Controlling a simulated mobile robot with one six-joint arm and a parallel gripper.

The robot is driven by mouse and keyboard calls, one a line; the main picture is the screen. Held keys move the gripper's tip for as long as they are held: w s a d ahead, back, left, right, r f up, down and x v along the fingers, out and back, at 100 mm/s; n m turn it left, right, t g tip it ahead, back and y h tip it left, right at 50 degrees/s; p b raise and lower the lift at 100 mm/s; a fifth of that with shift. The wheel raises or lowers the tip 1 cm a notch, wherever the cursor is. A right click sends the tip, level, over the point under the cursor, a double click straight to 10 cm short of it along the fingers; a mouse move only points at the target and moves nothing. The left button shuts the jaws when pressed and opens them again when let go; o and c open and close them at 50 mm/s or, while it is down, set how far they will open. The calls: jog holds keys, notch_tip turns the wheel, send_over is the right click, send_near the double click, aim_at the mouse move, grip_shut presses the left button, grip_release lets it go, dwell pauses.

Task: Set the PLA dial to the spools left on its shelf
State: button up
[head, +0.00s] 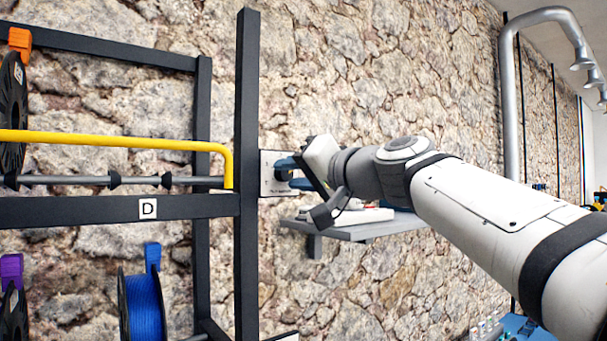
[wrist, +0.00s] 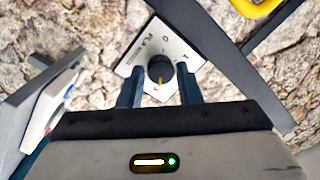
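The PLA dial is a white plate (wrist: 140,52) on the stone wall with a dark round knob (wrist: 160,72) bearing a yellowish pointer mark. The plate reads "PLA"; its other marks are too small to read surely. In the head view the plate (head: 266,180) shows beside the black rack post, its knob hidden by my gripper. My gripper (wrist: 159,80) is open, its blue fingers on either side of the knob with a visible gap on each side. On the shelf marked D (head: 100,208), one spool with an orange clip (head: 12,105) shows at the left edge.
A yellow bar (head: 110,140) runs along shelf D. A blue spool (head: 143,305) and a purple-clipped spool (head: 12,310) hang below. A grey wall shelf (head: 375,231) with items on it is just under my gripper. The black rack post (head: 247,100) stands close left.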

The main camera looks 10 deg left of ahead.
jog(key=c, duration=0.6)
jog(key=shift+f+n+b, duration=0.1)
jog(key=shift+n+b, duration=0.2)
jog(key=shift+b, duration=0.1)
jog(key=shift+f+n+b, duration=0.1)
jog(key=shift+n+b, duration=0.4)
jog(key=shift+b, duration=0.2)
jog(key=shift+a+n+b, duration=0.1)
jog(key=shift+n+b, duration=1)
jog(key=shift+n, duration=0.1)
jog(key=n+b, duration=0.2)
jog(key=n, duration=0.1)
jog(key=shift+h, duration=0.4)
jog(key=shift+n+h+b, duration=0.3)
jog(key=shift+n+b, duration=0.35)
jog(key=shift+n, duration=1.35)
jog(key=shift+r, duration=0.2)
